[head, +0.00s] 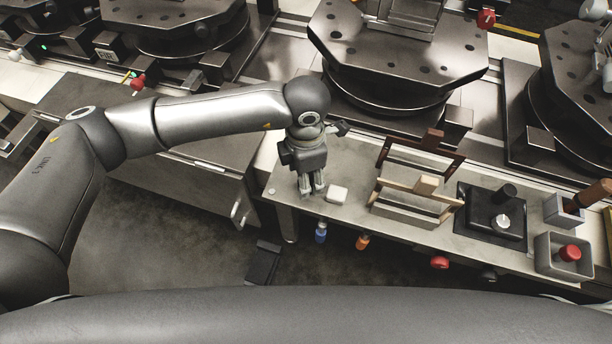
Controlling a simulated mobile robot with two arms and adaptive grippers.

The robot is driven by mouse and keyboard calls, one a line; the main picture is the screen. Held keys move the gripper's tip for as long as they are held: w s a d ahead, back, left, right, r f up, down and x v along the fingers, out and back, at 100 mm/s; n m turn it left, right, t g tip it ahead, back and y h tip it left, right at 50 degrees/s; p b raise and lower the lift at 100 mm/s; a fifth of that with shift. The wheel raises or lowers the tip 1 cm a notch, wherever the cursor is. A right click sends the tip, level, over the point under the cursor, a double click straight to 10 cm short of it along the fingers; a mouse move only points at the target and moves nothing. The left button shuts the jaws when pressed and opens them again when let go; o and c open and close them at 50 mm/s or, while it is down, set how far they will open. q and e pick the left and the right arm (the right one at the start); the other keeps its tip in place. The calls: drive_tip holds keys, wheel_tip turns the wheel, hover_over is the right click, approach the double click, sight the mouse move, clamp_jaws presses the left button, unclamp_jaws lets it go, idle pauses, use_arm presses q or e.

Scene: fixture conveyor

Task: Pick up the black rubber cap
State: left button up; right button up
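A small black cylinder (504,194), which looks like the black rubber cap, is on a black square base (478,224) at the right part of the steel work shelf. A silver knob (501,223) stands beside it on the same base. My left gripper (312,193) points down over the left end of the shelf, well left of the black cylinder. Its fingers are close together with nothing visible between them; how far they are open is unclear. My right gripper is not in view.
Grey bins (563,256) with a red-topped piece are at the far right. Machine turntables (400,50) rise behind the shelf (340,165).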

use_arm(q)
drive_tip(key=c, duration=1.1)
